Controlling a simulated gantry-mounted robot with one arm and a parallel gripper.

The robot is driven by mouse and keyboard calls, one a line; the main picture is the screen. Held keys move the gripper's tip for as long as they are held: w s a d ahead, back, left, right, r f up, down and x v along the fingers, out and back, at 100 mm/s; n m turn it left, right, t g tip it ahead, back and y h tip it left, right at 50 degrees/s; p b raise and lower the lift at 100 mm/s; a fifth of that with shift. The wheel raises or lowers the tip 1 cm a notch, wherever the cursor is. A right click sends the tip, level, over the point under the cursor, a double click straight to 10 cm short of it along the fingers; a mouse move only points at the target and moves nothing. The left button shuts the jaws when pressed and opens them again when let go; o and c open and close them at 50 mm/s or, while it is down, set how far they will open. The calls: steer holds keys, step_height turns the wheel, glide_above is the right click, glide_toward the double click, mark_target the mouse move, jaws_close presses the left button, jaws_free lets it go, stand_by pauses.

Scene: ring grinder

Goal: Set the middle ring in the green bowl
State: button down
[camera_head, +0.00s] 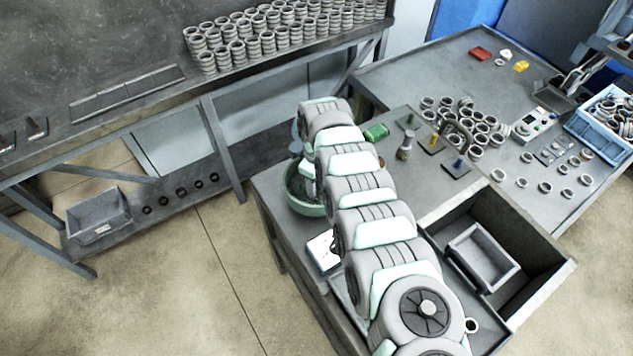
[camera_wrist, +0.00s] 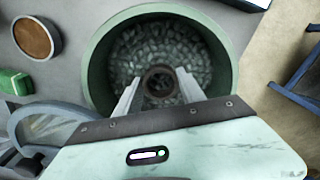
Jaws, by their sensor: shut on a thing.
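The green bowl (camera_wrist: 98,70) fills the upper middle of the wrist view and holds many small grey pebble-like pieces. My gripper (camera_wrist: 158,84) is shut on a small dark ring (camera_wrist: 160,74), held between its two fingertips over the inside of the bowl. I cannot tell whether the ring touches the pieces below. In the head view the green bowl (camera_head: 302,207) stands at the left edge of the near bench, partly covered by my arm. My gripper's fingers and the held ring are hidden there.
Several loose rings (camera_head: 481,127) lie on the right table. Many stacked rings (camera_head: 262,42) stand on the back-left bench. Beside the bowl are a green block (camera_wrist: 14,82) and a round brown-topped container (camera_wrist: 37,38). An open drawer (camera_head: 540,238) lies right of my arm.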

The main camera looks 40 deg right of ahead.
steer(key=shift+d+r, duration=0.1)
steer(key=c, duration=0.7)
jaws_free()
